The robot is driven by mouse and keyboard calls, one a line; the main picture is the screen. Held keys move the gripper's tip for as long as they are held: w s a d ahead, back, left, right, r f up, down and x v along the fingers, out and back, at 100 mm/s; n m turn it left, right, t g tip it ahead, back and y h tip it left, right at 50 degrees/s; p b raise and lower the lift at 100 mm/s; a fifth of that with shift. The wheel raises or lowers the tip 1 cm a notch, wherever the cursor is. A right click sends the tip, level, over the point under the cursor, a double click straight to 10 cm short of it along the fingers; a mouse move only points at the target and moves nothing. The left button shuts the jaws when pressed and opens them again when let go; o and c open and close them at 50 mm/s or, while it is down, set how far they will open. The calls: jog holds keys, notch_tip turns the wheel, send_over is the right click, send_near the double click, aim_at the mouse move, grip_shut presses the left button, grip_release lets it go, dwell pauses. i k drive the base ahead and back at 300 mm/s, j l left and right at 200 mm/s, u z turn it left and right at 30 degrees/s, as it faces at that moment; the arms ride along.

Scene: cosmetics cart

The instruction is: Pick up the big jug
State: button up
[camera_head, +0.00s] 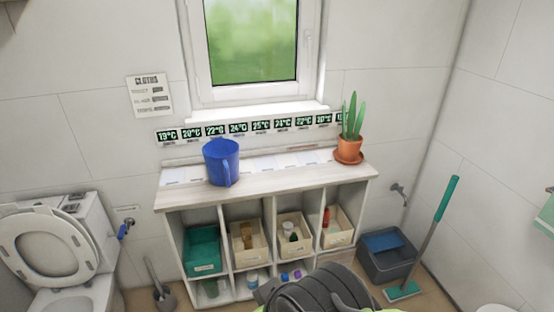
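The big jug (221,162) is blue and stands upright on the left part of the wooden top of a low shelf unit (270,183), below the window. Its handle faces the front right. A dark, rounded part of my arm (320,290) shows at the bottom edge, in front of the shelf unit and well below the jug. I see no gripper fingers, and nothing touches the jug.
A potted plant (349,148) stands at the top's right end. Below are bins, including a teal one (202,251). A toilet (60,255) is at left; a grey bucket (388,254) and a mop (430,240) are at right. The middle of the top is clear of tall objects.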

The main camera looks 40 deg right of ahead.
aim_at(220, 155)
jog(key=z, duration=0.5)
jog(key=u, duration=1.4)
jog(key=z, duration=1.4)
jog(key=i+l+u, duration=0.2)
jog(key=u, duration=0.15)
jog(key=i+l+u, duration=0.45)
jog(key=l+u, duration=0.25)
jog(key=i+l+u, duration=0.15)
jog(key=u, duration=0.25)
jog(key=i+l+u, duration=0.1)
jog(key=l+u, duration=0.25)
jog(key=l, duration=0.15)
jog(key=l+u, duration=0.35)
